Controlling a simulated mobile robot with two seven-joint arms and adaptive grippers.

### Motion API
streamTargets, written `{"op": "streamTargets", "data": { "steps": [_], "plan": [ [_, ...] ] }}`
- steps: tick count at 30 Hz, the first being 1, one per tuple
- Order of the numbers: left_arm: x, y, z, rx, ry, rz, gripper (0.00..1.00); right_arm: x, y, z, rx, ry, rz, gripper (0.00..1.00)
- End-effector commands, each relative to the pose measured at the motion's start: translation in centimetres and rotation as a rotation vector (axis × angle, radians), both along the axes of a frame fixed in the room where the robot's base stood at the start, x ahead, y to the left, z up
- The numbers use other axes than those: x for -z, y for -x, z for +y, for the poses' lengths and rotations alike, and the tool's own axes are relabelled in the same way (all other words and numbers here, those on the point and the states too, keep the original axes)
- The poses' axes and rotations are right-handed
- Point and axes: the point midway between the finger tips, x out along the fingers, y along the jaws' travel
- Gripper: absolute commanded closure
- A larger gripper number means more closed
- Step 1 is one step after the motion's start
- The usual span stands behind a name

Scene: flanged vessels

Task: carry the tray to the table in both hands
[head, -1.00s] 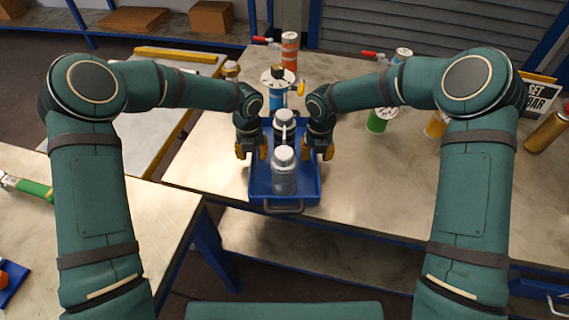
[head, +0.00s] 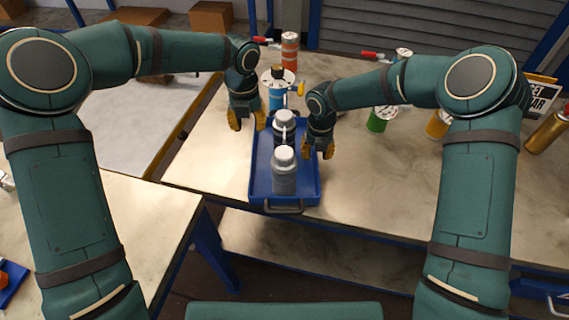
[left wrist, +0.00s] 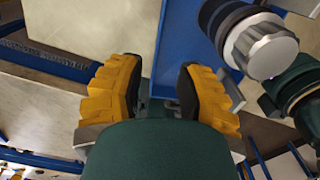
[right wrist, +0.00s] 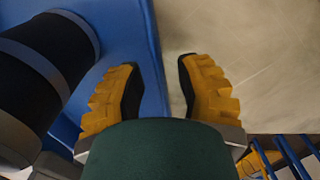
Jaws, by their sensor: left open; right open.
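My left gripper (head: 247,122) is open and empty, up and left of the tray's left edge. My right gripper (head: 318,150) is open at the tray's right edge. In the right wrist view the tray's wall (right wrist: 150,60) runs between its fingertips; contact cannot be told.
Behind the tray stand a blue vessel with a flanged top (head: 277,97) and an orange one (head: 290,50). A green vessel (head: 378,120) and a gold cylinder (head: 546,132) are to the right.

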Motion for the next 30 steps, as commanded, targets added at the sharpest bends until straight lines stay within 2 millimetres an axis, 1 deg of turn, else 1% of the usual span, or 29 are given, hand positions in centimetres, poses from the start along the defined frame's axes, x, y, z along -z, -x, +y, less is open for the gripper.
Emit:
{"op": "streamTargets", "data": {
  "steps": [9, 12, 15, 18, 21, 30],
  "plan": [
    [0.0, 0.0, 0.0, 0.0, 0.0, 0.0, 0.66, -6.2, 0.0, 0.0, 0.001, 0.0, -0.005, 0.66],
    [0.0, 0.0, 0.0, 0.0, 0.0, 0.0, 0.66, -8.1, 0.0, 0.0, 0.0, 0.0, -0.004, 0.66],
    [0.0, 0.0, 0.0, 0.0, 0.0, 0.0, 0.66, -9.5, 0.0, 0.0, 0.001, -0.001, -0.003, 0.66],
    [0.0, 0.0, 0.0, 0.0, 0.0, 0.0, 0.66, -10.5, 0.0, 0.0, 0.0, -0.001, -0.002, 0.66],
    [0.0, 0.0, 0.0, 0.0, 0.0, 0.0, 0.66, -11.0, 0.1, 0.0, 0.0, 0.0, 0.0, 0.66],
    [0.0, 0.0, 0.0, 0.0, 0.0, 0.0, 0.66, -11.2, 0.1, 0.0, 0.0, 0.0, 0.0, 0.66]
  ]
}}
